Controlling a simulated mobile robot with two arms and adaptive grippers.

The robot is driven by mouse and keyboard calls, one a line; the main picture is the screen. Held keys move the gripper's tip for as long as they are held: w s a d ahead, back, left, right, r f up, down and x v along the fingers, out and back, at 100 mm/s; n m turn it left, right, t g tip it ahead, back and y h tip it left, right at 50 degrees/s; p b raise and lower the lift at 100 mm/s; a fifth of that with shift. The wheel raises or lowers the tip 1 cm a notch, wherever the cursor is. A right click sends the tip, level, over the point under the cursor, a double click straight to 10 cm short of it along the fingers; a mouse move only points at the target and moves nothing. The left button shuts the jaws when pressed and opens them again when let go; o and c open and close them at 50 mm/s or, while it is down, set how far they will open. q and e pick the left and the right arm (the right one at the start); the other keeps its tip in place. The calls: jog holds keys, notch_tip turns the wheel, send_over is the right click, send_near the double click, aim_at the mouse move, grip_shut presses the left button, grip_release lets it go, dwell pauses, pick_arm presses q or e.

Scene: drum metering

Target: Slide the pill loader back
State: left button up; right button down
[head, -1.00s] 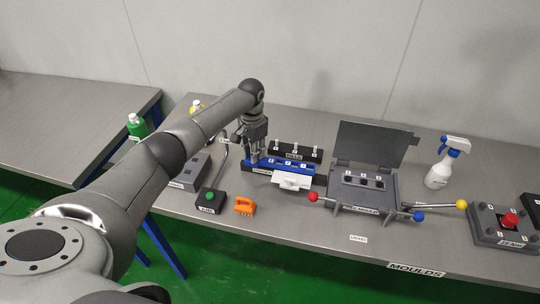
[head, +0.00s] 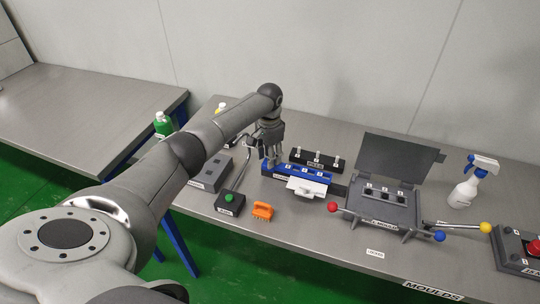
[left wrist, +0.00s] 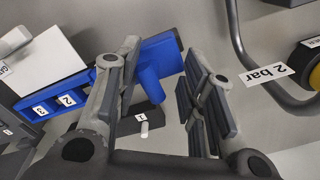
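The blue pill loader (head: 326,177), with numbered spots and a white card (head: 306,187), lies on a dark rail left of the grey pill mould (head: 385,214). My left gripper (head: 270,164) is down at the loader's left end. In the left wrist view the loader's numbered part (left wrist: 53,105) passes behind one finger. Its blue end block (left wrist: 152,65) shows between the fingers, nearer that finger, with a wide gap to the other. The left gripper (left wrist: 163,100) is open; finger contact is unclear. My right gripper is not in view.
A black rack with pegs (head: 317,161) stands just behind the loader. A black box with a green button (head: 229,201) and an orange block (head: 263,211) are in front. A curved pipe (left wrist: 245,65) runs close beside the gripper. A spray bottle (head: 465,190) stands right.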

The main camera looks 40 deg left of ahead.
pick_arm(q)
jog(key=shift+d+r, duration=0.15)
jog(key=shift+r, duration=0.15)
notch_tip(320, 180, up, 11)
jog(key=shift+r, duration=0.2)
dwell(0.5)
